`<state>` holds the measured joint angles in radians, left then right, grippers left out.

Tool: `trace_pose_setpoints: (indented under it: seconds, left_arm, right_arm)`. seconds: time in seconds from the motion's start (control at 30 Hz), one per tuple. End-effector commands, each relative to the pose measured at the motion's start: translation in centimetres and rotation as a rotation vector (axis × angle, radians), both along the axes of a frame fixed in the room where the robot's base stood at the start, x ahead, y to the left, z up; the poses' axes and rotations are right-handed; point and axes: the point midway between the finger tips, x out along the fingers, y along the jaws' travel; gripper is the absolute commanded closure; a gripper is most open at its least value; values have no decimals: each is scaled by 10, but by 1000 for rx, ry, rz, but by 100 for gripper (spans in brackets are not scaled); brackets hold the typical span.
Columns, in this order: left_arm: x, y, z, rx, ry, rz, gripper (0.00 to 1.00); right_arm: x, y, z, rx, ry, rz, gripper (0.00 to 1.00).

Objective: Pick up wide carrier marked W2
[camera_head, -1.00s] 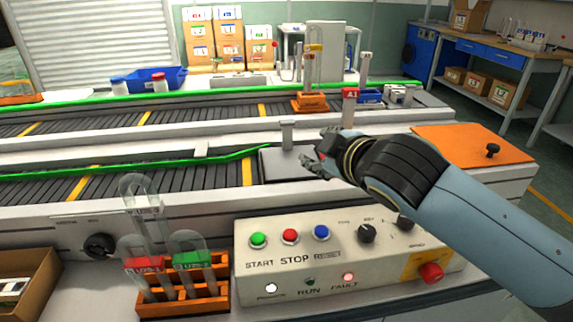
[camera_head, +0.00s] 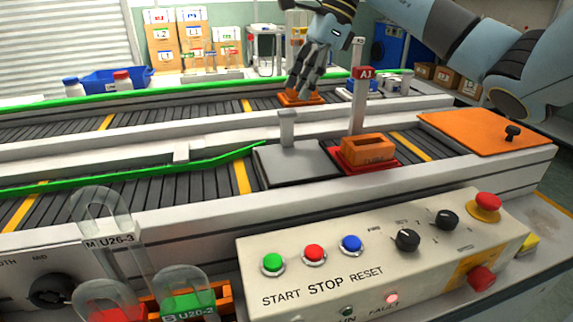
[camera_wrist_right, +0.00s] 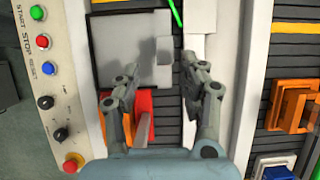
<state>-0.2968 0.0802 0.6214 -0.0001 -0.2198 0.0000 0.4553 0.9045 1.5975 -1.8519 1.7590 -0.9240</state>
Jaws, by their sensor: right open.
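An orange block-like carrier (camera_head: 368,149) sits on a red plate (camera_head: 392,157) on the near conveyor, beside the red A1 post. A second orange carrier (camera_head: 312,100) stands on the far conveyor, partly hidden behind my fingers. I cannot read W2 on either. My right gripper (camera_head: 301,82) points down, open and empty, and overlaps the far carrier in the head view. In the right wrist view my spread fingers (camera_wrist_right: 162,72) hang above the near conveyor. The far carrier (camera_wrist_right: 292,105) lies right of them there, and the near one (camera_wrist_right: 143,118) is partly covered. My left gripper is out of view.
A grey square plate (camera_head: 290,165) with an upright post lies left of the red plate. A green rail (camera_head: 100,178) runs along the near belt. The control panel (camera_head: 390,270) and clear tubes (camera_head: 97,220) stand in front. An orange lid (camera_head: 475,132) is at right.

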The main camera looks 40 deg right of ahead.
Motion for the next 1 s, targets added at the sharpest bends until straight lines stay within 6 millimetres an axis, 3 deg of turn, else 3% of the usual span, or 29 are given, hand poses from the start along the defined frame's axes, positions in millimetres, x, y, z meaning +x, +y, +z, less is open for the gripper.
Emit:
trace_pose_setpoints:
  seconds: [0.1,0.3,0.53,0.8,1.0]
  left_arm:
    - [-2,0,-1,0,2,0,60]
    - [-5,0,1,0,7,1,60]
    - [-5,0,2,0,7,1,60]
    - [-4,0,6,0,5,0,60]
    - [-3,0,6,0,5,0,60]
  right_arm:
    - [-4,-7,-10,-33,30,3,58]
    - [2,4,-40,-33,33,5,58]
    - [8,10,-59,-32,32,3,58]
    - [19,22,-94,-32,32,4,58]
    - [20,23,-99,-34,30,3,58]
